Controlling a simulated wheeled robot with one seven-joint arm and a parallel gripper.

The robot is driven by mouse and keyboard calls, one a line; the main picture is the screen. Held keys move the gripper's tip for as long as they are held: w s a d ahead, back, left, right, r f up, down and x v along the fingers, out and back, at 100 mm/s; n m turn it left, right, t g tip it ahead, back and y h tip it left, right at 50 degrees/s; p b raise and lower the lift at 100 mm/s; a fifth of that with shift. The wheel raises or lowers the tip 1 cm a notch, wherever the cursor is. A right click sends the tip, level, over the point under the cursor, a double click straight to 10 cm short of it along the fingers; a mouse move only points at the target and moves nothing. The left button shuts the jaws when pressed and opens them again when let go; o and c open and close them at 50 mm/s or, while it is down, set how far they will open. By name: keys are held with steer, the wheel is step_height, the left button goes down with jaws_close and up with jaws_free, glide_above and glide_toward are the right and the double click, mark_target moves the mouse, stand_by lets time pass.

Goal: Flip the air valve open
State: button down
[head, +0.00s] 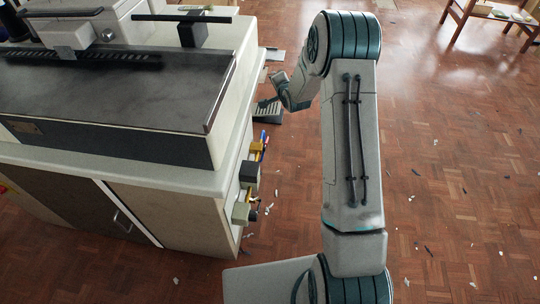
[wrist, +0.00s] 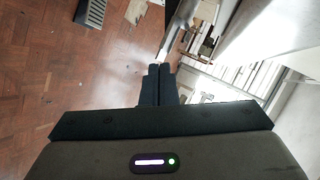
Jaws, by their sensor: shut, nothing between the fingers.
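My gripper (wrist: 160,70) shows in the wrist view with its two dark fingers together and nothing between them. In the head view my arm reaches forward past the cabinet's right side, and the fingers are too small to make out. A small yellow part (head: 256,148) sticks out from the cabinet's right side, near a blue one. It may be the air valve's handle, but I cannot tell its position or whether it is open. My gripper appears farther away than this part and apart from it. I cannot identify the valve in the wrist view.
The machine cabinet (head: 180,183) fills the left of the head view. A dark box (head: 249,172) and a greenish box (head: 241,212) jut from its side. A grey slatted object (wrist: 91,12) lies on the floor. The scrap-strewn parquet floor (head: 450,190) is open at right.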

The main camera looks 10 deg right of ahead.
step_height(320, 180, down, 13)
steer(key=w+m+t+y+b, duration=0.1)
steer(key=w+m+t+b, duration=0.1)
steer(key=w+m+b, duration=0.15)
steer(key=m+t+b, duration=0.2)
steer(key=m+b, duration=0.1)
steer(key=b, duration=0.1)
glide_above(266, 143)
steer(key=d, duration=0.4)
step_height(266, 143, down, 12)
steer(key=s+f+m+t+b, duration=0.35)
steer(key=s+f, duration=0.25)
steer(key=f, duration=0.3)
steer(key=s+f+m+t+b, duration=0.25)
steer(key=s+f+m, duration=0.25)
steer(key=f, duration=0.5)
steer(key=s+a+r+b+x, duration=0.1)
steer(key=b+x, duration=0.2)
steer(key=x, duration=0.9)
steer(key=shift+w+r+g, duration=0.2)
steer(key=shift+r+g, duration=0.2)
steer(key=shift+r, duration=0.1)
steer(key=shift+w+b, duration=0.1)
steer(key=shift+b, duration=0.3)
